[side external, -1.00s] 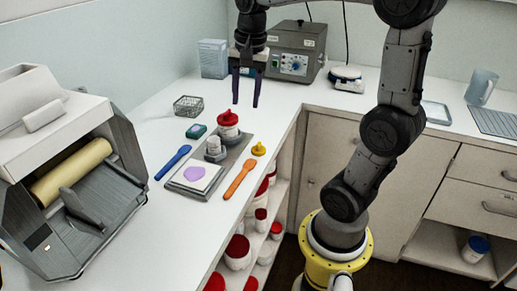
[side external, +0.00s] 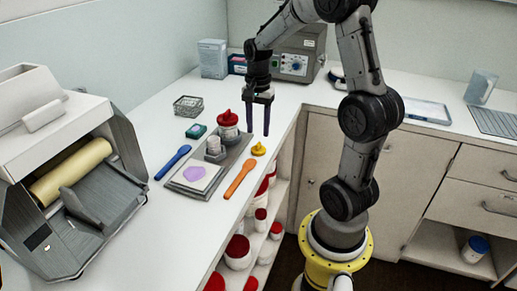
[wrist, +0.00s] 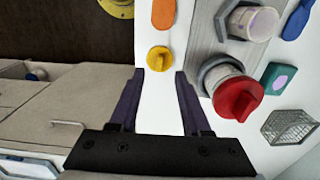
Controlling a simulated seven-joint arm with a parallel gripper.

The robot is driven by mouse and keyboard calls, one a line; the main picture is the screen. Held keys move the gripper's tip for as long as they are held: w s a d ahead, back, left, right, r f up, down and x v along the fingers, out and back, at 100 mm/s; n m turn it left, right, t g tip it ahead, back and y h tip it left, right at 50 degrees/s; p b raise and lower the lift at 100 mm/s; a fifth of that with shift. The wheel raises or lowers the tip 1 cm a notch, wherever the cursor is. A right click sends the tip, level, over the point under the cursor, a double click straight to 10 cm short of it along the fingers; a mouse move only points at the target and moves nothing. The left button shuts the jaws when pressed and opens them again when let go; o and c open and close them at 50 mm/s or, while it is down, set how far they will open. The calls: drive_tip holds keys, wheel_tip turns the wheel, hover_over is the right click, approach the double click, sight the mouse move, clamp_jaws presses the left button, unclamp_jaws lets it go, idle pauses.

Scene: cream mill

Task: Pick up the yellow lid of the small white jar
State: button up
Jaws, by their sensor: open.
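The small yellow lid (side external: 258,149) lies on the white counter near its edge, just right of the grey tray. It also shows in the wrist view (wrist: 159,58), ahead of my fingers. The small white jar (side external: 213,146) stands without a lid in a holder on the tray; the wrist view shows its open top (wrist: 252,22). My gripper (side external: 258,133) is open and empty, fingers pointing down. In the wrist view my gripper (wrist: 161,80) has its two dark fingers apart, with the lid slightly beyond the gap between their tips.
A larger jar with a red lid (side external: 228,119) stands on the grey tray (side external: 222,172), close left of my gripper. An orange spatula (side external: 239,179) and a blue one (side external: 173,162) lie beside the tray. The counter edge drops to open shelves on the right.

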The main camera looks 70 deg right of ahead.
sight(258, 143)
wheel_tip(258, 143, down, 5)
drive_tip(key=shift+d+f, duration=0.1)
idle(0.3)
clamp_jaws()
